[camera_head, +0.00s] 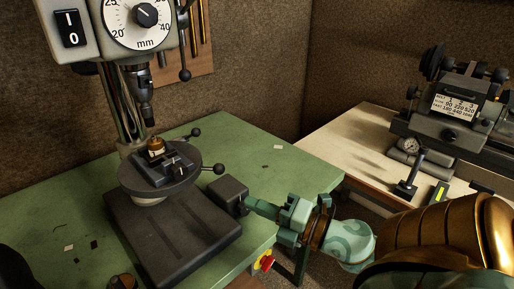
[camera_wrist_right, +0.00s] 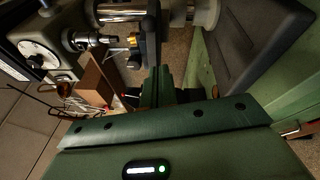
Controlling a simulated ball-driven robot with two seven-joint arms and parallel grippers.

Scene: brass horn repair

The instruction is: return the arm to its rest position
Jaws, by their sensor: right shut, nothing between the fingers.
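My right arm (camera_head: 350,240), mint green with bronze segments, comes in from the lower right in the head view. Its right gripper (camera_head: 252,204) is shut and empty, beside the dark block at the right of the drill press base, above the green bench's front edge. I cannot tell whether the fingertips touch the block. The shut fingers also show in the right wrist view (camera_wrist_right: 158,82), in front of the drill press, which appears sideways there. My left gripper does not show in either view.
The drill press table (camera_head: 192,178) carries a dark vise (camera_head: 165,167) with a small brass piece (camera_head: 156,147). Lever handles stick out to its right. A red and yellow button (camera_head: 266,262) sits at the green bench (camera_head: 255,150) edge. A pale bench (camera_head: 350,135) holds a grey machine (camera_head: 460,105).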

